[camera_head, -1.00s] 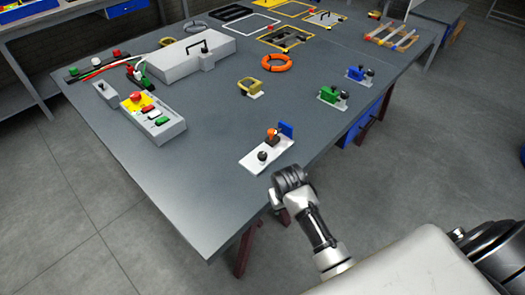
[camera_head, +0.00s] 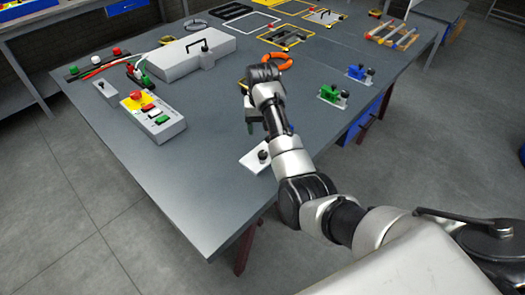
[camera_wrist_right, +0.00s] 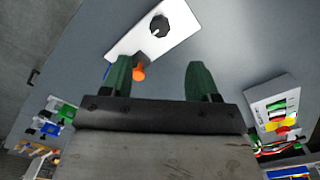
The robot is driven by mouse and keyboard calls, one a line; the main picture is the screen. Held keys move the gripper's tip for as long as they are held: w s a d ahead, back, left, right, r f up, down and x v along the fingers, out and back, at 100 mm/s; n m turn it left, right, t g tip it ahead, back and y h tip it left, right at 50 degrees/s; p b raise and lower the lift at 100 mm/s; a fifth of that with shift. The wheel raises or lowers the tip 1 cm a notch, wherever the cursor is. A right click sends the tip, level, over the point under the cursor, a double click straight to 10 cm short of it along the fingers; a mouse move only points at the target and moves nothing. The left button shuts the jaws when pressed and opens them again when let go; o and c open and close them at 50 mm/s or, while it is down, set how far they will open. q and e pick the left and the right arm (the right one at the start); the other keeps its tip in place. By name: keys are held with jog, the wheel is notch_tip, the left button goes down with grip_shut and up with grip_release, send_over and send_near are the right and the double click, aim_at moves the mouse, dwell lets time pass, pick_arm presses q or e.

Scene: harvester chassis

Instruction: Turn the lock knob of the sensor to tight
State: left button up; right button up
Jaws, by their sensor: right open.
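The sensor unit's white plate (camera_head: 250,164) lies near the table's front edge, with a black round knob (camera_head: 262,156) on it. In the right wrist view the plate (camera_wrist_right: 128,43), the ribbed black knob (camera_wrist_right: 159,25) and an orange knob (camera_wrist_right: 138,72) show. My left gripper is out of view.
A control box (camera_head: 152,116) with a red button and a large grey case (camera_head: 187,55) stand to the left. Green (camera_head: 331,94) and blue (camera_head: 356,73) units stand on the right. An orange ring (camera_head: 284,59) lies behind my arm. The table's front-left area is clear.

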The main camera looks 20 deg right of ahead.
aim_at(263, 153)
notch_tip(263, 153, down, 11)
jog(key=shift+r+p, duration=0.2)
jog(key=shift+p, duration=0.3)
jog(key=c, duration=0.9)
